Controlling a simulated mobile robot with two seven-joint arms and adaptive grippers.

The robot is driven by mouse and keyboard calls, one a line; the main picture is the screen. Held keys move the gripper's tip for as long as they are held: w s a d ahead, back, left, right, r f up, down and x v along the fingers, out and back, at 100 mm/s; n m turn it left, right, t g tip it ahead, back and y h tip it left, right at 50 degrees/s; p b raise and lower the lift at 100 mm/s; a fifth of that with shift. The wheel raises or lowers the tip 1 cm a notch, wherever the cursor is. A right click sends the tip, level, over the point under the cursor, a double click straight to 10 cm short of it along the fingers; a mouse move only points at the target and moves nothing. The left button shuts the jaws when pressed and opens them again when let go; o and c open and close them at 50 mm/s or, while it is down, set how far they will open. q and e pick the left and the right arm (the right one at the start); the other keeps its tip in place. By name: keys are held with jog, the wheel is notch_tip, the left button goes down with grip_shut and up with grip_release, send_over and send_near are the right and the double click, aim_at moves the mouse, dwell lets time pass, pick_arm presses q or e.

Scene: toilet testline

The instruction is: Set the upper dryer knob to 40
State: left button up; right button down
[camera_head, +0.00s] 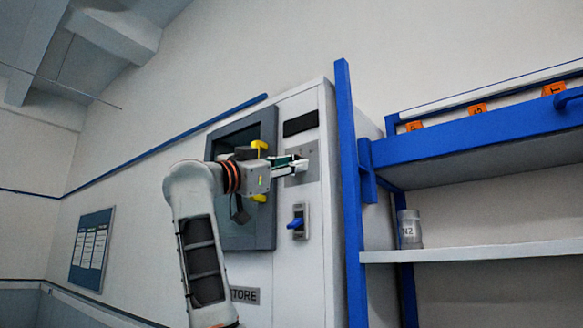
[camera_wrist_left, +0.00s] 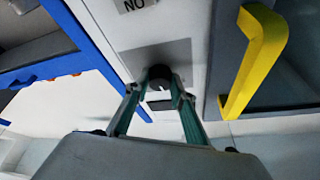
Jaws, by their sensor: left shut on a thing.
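My left gripper (camera_head: 297,166) reaches from the left to the upper control panel (camera_head: 303,153) of the white dryer cabinet (camera_head: 310,255). In the left wrist view, the two fingertips of the left gripper (camera_wrist_left: 161,98) are shut on a black round knob (camera_wrist_left: 159,76), one on each side. A pale mark shows on the knob's face. The knob sits on a grey plate (camera_wrist_left: 181,50). In the head view the gripper hides the knob. The dial numbers cannot be read. My right gripper is in neither view.
A yellow handle (camera_wrist_left: 255,60) stands out from the dark-framed door close beside the gripper. Below the panel is a blue switch (camera_head: 297,223). A blue post (camera_head: 350,190) and a shelf (camera_head: 480,252) with a grey jar (camera_head: 409,229) stand to the right.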

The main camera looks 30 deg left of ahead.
pick_arm(q)
jog(key=shift+a+m+g+h, duration=0.15)
jog(key=shift+m+g+h, duration=0.25)
jog(key=shift+m, duration=0.8)
jog(key=o, duration=1.1)
jog(key=v, duration=1.2)
jog(key=shift+f+h, duration=0.1)
jog(key=shift+h, duration=0.2)
